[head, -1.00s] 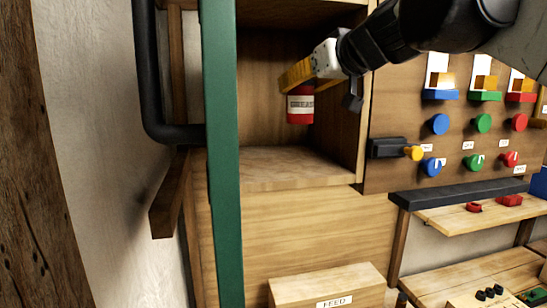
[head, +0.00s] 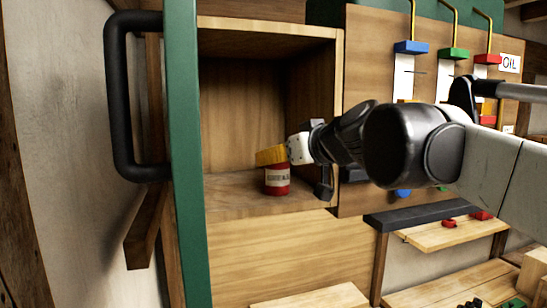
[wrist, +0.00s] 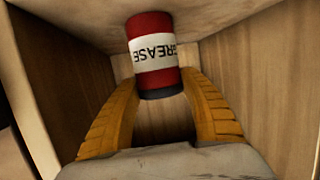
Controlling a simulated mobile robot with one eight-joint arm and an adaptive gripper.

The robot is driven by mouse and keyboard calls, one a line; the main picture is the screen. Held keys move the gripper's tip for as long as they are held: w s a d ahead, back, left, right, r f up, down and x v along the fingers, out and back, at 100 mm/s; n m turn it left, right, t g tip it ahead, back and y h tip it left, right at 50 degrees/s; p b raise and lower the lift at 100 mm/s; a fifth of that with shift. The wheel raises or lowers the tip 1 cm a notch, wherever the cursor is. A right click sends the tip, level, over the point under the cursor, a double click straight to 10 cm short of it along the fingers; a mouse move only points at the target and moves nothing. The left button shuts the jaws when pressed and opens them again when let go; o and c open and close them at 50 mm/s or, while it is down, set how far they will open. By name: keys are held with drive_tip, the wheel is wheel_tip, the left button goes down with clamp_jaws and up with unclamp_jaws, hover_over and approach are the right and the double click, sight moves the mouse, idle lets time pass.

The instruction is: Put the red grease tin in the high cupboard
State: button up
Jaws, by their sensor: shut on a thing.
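The red grease tin (head: 277,182) has a white label and stands upright at the floor of the open high cupboard (head: 240,110), close to its front. Whether its base touches the cupboard floor is hard to tell. My gripper (head: 268,157) reaches in from the right, its yellow fingers shut on the upper part of the tin. In the wrist view the tin (wrist: 152,50) sits between the tips of the two yellow fingers (wrist: 158,90), with the cupboard walls around it. The fingers hide part of the tin's top in the head view.
The green cupboard door (head: 183,150) with a black handle (head: 120,100) stands open at the left. A panel with coloured sliders (head: 410,47) adjoins the cupboard on the right. A small shelf with red items (head: 450,222) is below. The cupboard's inside is otherwise clear.

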drive_tip(key=shift+f, duration=0.15)
drive_tip(key=o, duration=1.4)
drive_tip(key=shift+r, duration=0.2)
drive_tip(key=b+v, duration=0.2)
drive_tip(key=v, duration=0.9)
drive_tip(key=s+d+f+m+g+h, duration=0.2)
drive_tip(key=s+d+f, duration=0.2)
drive_tip(key=f, duration=0.9)
drive_tip(key=s+d+f+m+g+h, duration=0.2)
drive_tip(key=s+f, duration=0.5)
drive_tip(key=f, duration=0.7)
drive_tip(key=s+d+f+m+g+h, duration=0.1)
drive_tip(key=s+d+f+h, duration=0.2)
drive_tip(key=f, duration=1.1)
drive_tip(key=shift+s+d+m+g, duration=0.2)
drive_tip(key=shift+s+d, duration=0.45)
drive_tip(key=shift+s, duration=0.25)
drive_tip(key=shift+s+d+m+g, duration=0.2)
drive_tip(key=shift+s+d, duration=0.5)
drive_tip(key=shift+s, duration=0.25)
